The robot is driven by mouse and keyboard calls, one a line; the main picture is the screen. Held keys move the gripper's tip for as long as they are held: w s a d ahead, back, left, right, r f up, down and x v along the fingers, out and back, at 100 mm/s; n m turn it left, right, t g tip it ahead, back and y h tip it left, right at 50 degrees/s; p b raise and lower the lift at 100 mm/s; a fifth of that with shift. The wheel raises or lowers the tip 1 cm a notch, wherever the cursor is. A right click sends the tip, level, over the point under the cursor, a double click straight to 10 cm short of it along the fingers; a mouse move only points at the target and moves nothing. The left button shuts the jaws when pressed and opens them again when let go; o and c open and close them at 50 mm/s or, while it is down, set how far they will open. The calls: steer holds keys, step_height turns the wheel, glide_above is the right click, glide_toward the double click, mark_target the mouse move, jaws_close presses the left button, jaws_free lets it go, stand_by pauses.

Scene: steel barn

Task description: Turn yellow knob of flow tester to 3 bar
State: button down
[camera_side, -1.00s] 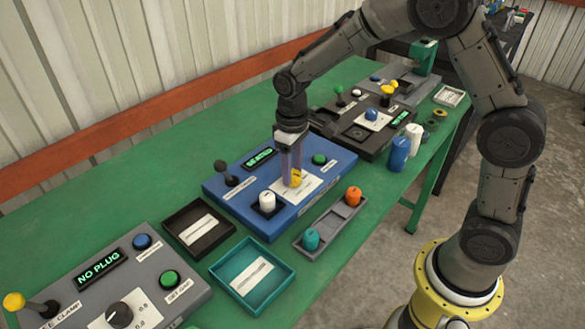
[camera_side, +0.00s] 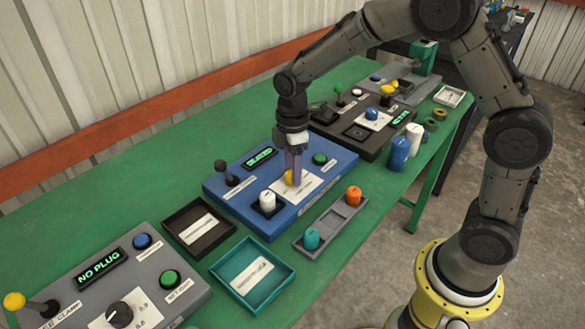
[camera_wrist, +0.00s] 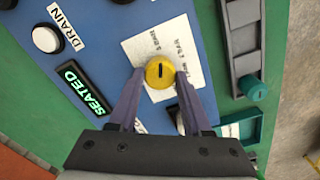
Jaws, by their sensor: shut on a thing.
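The flow tester is a blue box (camera_side: 325,164) in the middle of the green bench. Its yellow knob (camera_side: 288,177) sits on a white printed label (camera_side: 310,187). My gripper (camera_side: 293,182) points down over the knob and is shut on it; one finger hides part of the knob in the side view. In the wrist view the yellow knob (camera_wrist: 160,72) lies between the two fingertips (camera_wrist: 159,82). A dark slot mark shows on its top, running roughly up and down in the picture. The label's bar markings are too small to read surely. The lit display (camera_wrist: 84,88) reads SEATED.
A grey tray (camera_side: 333,222) with teal and orange plugs lies in front. Black (camera_side: 182,213) and teal (camera_side: 229,274) trays lie left. Blue and white bottles (camera_side: 399,153) stand right.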

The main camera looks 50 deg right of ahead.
steer(key=shift+r+n, duration=0.15)
steer(key=shift+n, duration=0.75)
steer(key=shift+c, duration=1.7)
jaws_free()
step_height(320, 180, up, 14)
